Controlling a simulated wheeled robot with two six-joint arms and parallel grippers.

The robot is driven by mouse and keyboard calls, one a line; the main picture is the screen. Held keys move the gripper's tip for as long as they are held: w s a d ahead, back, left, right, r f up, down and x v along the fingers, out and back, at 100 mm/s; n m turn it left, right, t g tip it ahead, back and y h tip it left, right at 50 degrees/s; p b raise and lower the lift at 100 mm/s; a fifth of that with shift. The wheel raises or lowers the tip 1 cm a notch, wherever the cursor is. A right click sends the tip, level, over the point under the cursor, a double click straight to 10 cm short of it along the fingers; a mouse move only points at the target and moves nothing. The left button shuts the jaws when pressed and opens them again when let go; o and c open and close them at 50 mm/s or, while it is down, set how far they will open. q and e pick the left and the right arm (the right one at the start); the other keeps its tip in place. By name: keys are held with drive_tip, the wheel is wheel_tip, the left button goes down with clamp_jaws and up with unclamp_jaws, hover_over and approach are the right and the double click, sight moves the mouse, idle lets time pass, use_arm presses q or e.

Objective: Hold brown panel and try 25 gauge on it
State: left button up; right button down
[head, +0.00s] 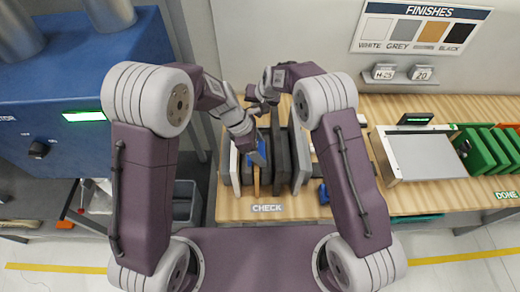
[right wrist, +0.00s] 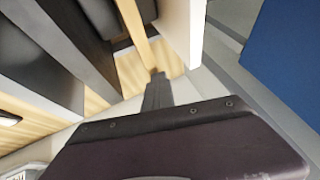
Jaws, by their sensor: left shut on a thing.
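The brown panel (head: 257,184) stands on edge as a thin strip on the table, between a white panel (head: 235,172) and dark panels (head: 280,160). My left gripper (head: 250,148) is over it, shut on a blue piece (head: 257,155) that looks like a gauge; its number cannot be read. Whether the piece touches the panel is unclear. My right gripper (head: 263,96) is at the panel's far end. In the right wrist view its dark finger (right wrist: 158,92) meets the end of the brown strip (right wrist: 142,35); its grip is hidden.
Another blue piece (head: 323,193) lies right of the dark panels. A wall shelf holds an H-25 stand (head: 383,72) and a 20 stand (head: 421,72). A grey-topped station (head: 425,157) and green panels (head: 478,155) stand right. A blue machine (head: 60,75) is left.

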use_arm(q)
drive_tip(key=shift+f, duration=0.4)
idle(0.3)
drive_tip(key=o, duration=1.6)
drive_tip(key=shift+c, duration=0.2)
drive_tip(key=shift+w+r, duration=0.15)
drive_tip(key=shift+r, duration=4)
